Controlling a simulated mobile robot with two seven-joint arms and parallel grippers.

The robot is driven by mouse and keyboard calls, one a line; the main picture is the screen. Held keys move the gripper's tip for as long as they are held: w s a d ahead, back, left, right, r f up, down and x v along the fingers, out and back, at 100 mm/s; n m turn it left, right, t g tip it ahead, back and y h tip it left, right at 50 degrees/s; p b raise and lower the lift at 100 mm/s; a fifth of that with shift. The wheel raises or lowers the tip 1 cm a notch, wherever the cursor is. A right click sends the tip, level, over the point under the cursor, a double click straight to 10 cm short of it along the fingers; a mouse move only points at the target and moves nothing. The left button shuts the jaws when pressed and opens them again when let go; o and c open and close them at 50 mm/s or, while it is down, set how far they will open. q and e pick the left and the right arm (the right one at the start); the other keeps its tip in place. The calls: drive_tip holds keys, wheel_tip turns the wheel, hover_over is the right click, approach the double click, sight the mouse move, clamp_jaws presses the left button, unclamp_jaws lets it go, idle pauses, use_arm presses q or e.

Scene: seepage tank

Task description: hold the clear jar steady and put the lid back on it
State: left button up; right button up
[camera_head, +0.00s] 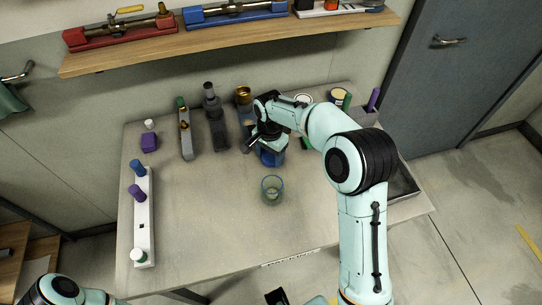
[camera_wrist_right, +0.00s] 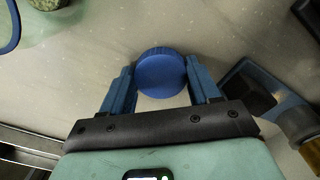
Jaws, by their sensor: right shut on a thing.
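The clear jar (camera_head: 272,189) stands upright and open on the table in front of my right gripper, with a little greenish material low inside. Part of it shows at the top left edge of the wrist view (camera_wrist_right: 45,4). My right gripper (camera_head: 270,155) is above the table behind the jar. In the wrist view its two blue fingers (camera_wrist_right: 161,88) are shut on a round blue lid (camera_wrist_right: 161,73), seen face on with a ridged edge. The lid is apart from the jar. Of my left arm only a link shows at the bottom left; its gripper is out of view.
A white rack (camera_head: 144,215) with blue, purple and white-capped pieces stands at the table's left. A metal tray (camera_head: 403,184) is at the right edge. The table's middle left is clear. A shelf (camera_head: 220,42) hangs above.

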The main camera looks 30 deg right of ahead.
sight(270, 157)
drive_tip(key=shift+r, duration=0.1)
use_arm(q)
drive_tip(key=w+r+p, duration=0.1)
drive_tip(key=r, duration=0.1)
drive_tip(key=w+r+p, duration=0.1)
drive_tip(key=r+p, duration=0.1)
drive_tip(key=shift+w, duration=0.15)
use_arm(e)
wheel_tip(270, 157, up, 20)
